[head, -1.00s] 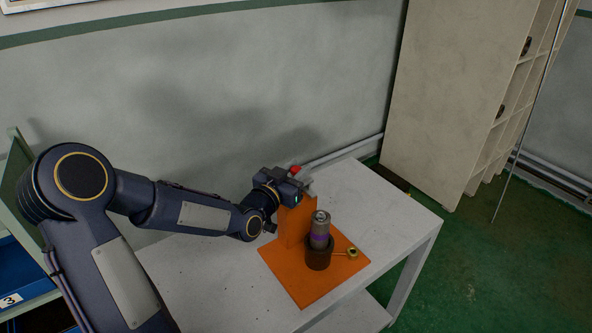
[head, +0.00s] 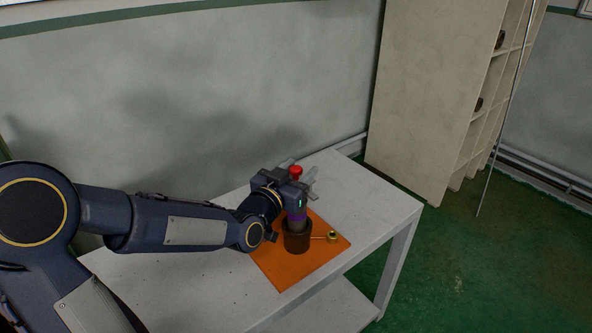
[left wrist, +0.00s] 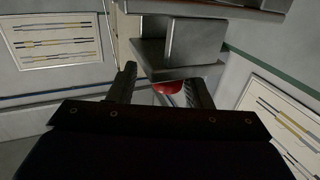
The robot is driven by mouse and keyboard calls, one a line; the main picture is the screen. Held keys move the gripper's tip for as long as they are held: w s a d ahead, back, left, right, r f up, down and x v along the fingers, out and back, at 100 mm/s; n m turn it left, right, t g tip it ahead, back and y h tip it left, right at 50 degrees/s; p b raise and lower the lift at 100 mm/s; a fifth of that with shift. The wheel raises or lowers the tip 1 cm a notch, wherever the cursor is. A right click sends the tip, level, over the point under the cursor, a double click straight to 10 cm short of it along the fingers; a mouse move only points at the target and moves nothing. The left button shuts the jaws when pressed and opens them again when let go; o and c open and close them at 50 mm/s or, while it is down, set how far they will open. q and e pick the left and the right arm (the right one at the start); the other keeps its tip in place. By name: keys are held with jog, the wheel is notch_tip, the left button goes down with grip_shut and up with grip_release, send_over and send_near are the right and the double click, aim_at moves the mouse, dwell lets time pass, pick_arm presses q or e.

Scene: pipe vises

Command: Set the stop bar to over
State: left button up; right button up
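The orange fixture (head: 275,271) stands on the white table. Its dark round holder (head: 297,238) carries an upright pipe with a purple band (head: 298,219); the pipe's top is hidden behind my left gripper. A red knob (head: 296,171), seemingly on the stop bar, shows just above the pipe as seen from the head. The bar itself and the orange post are mostly hidden. My left gripper (head: 305,180) is at the knob. In the left wrist view its fingers (left wrist: 164,88) are apart, with the red knob (left wrist: 166,88) between them, nearer the right finger. My right gripper is not in view.
A small brass-coloured knob (head: 332,237) on a thin rod sticks out right of the holder. The white table (head: 370,225) is clear to the right and at the front left. A wall stands close behind, and a beige shelf unit (head: 425,90) at the back right.

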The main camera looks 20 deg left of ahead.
pick_arm(q)
jog(key=shift+a, duration=0.15)
jog(key=shift+s, duration=0.25)
jog(key=s+a, duration=0.1)
jog(key=s, duration=0.6)
jog(key=shift+s, duration=0.1)
jog(key=s+d+f+n+g+h+p, duration=0.1)
jog(key=s+d+n+g+p, duration=0.2)
jog(key=s, duration=1.9)
jog(key=g+p, duration=0.4)
jog(key=g, duration=0.5)
jog(key=shift+s+d+f+p, duration=0.2)
jog(key=shift+s+p, duration=0.1)
jog(key=shift+s, duration=0.1)
